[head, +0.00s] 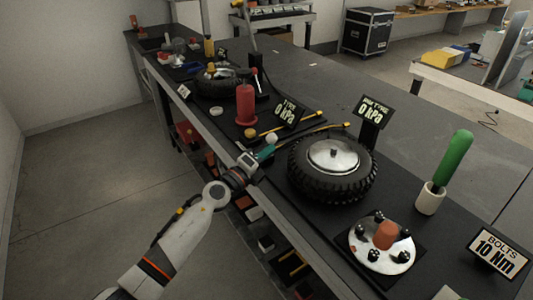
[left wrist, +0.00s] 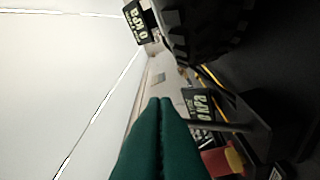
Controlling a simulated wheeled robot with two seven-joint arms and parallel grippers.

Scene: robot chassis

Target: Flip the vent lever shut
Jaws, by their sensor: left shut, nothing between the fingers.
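I cannot clearly pick out the vent lever in either view. A white knob (head: 271,138) beside the yellow hose (head: 300,128) may belong to it, but it is too small to tell. My left gripper (head: 267,152) has teal fingers and is at the bench's front edge, just in front of the knob and left of the wheel. In the left wrist view its fingers (left wrist: 160,140) are pressed together with nothing between them. The black tyre with a silver hub (head: 334,154) lies flat on the bench; its tread shows in the left wrist view (left wrist: 208,25). My right gripper is not in view.
Two "0 kPa" signs stand behind the hose (head: 289,110) and the wheel (head: 371,110). A red cylinder (head: 245,103) stands to the left.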

